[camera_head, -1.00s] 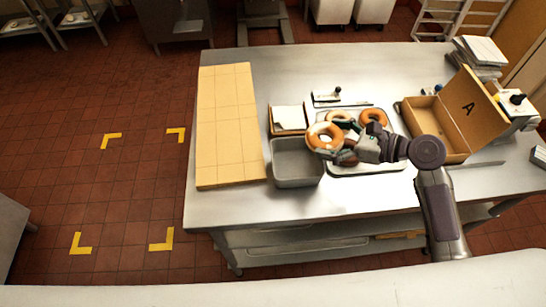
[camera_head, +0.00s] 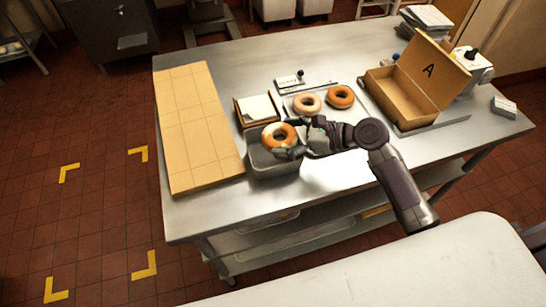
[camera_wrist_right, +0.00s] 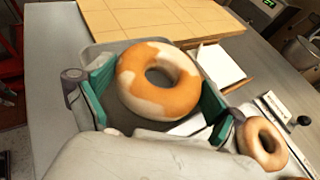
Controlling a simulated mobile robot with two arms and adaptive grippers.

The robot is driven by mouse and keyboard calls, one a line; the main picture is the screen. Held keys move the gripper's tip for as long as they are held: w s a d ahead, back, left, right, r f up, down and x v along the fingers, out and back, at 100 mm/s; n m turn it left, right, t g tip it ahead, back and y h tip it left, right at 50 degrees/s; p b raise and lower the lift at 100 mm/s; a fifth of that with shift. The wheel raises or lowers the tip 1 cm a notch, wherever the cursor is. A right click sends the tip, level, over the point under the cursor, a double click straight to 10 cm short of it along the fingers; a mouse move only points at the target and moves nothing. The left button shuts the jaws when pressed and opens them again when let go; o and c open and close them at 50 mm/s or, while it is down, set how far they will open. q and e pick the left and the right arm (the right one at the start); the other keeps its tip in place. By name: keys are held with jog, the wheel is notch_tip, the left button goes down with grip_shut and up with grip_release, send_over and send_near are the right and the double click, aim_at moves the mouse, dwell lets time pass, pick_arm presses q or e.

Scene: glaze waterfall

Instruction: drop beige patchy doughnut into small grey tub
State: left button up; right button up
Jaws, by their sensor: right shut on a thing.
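The beige patchy doughnut (camera_head: 279,136), orange-brown with cream patches, is held by my right gripper (camera_head: 287,148). In the right wrist view the doughnut (camera_wrist_right: 158,82) sits between the green-padded fingers of the gripper (camera_wrist_right: 155,95). The small grey tub (camera_head: 273,165) stands on the steel table, and the doughnut is over it, near its back part. In the wrist view part of the tub (camera_wrist_right: 97,56) shows behind the doughnut. The gap between doughnut and tub is hard to judge. My left gripper is not in view.
A tray (camera_head: 290,103) behind the gripper carries a pale-glazed doughnut (camera_head: 307,103) and a brown doughnut (camera_head: 340,96). A small box with white paper (camera_head: 257,108) stands behind the tub. A tan board (camera_head: 198,125) lies left; an open cardboard box (camera_head: 402,100) marked A stands right.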

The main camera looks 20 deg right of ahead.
jog(key=shift+d+f, duration=0.1)
jog(key=shift+f, duration=0.25)
jog(key=shift+r, duration=0.1)
jog(key=o, duration=0.7)
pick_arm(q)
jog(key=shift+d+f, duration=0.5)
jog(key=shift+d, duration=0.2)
pick_arm(e)
jog(key=shift+o, duration=0.4)
jog(key=shift+s+d, duration=0.1)
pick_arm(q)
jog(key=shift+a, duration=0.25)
pick_arm(e)
jog(key=v, duration=1.1)
jog(key=shift+s+d, duration=0.2)
jog(key=shift+d, duration=0.05)
jog(key=shift+r, duration=0.1)
